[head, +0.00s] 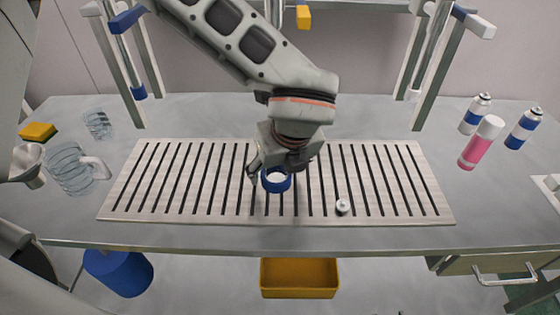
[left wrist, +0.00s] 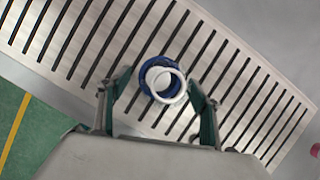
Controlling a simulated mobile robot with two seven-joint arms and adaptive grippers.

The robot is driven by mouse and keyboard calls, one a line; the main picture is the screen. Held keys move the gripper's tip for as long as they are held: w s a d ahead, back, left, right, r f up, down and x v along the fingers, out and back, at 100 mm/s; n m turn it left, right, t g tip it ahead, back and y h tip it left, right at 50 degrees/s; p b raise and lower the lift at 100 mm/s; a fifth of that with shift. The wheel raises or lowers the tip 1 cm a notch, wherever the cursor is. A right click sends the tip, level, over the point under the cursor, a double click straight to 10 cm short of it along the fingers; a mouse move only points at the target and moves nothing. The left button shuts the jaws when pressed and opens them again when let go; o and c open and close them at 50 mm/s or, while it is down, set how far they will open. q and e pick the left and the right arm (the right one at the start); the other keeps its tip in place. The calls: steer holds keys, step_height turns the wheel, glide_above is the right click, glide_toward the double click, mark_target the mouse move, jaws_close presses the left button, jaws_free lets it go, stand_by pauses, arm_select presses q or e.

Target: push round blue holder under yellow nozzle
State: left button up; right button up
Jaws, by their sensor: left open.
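The round blue holder (head: 276,183) stands on the slotted metal plate (head: 120,205), near its middle, with a white ring-shaped piece in its top. My left gripper (head: 278,172) is low over the plate, right at the holder. In the left wrist view the holder (left wrist: 150,66) lies between and just beyond the open fingertips (left wrist: 158,90); I cannot tell whether they touch it. The yellow nozzle (head: 303,17) hangs at the top of the head view, behind my arm. My right gripper does not show.
A small white cap (head: 343,206) sits on the plate to the right of the holder. Several cans, one of them pink (head: 482,142), stand at the right. Clear coiled parts (head: 72,168) and a yellow sponge (head: 38,131) lie at the left. Metal posts (head: 431,65) rise behind the plate.

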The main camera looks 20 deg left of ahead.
arm_select(q)
steer(key=shift+w+a+f, duration=0.15)
steer(key=shift+w+f, duration=0.05)
steer(key=shift+f, duration=0.35)
steer(key=c, duration=1.2)
steer(key=shift+w, duration=0.1)
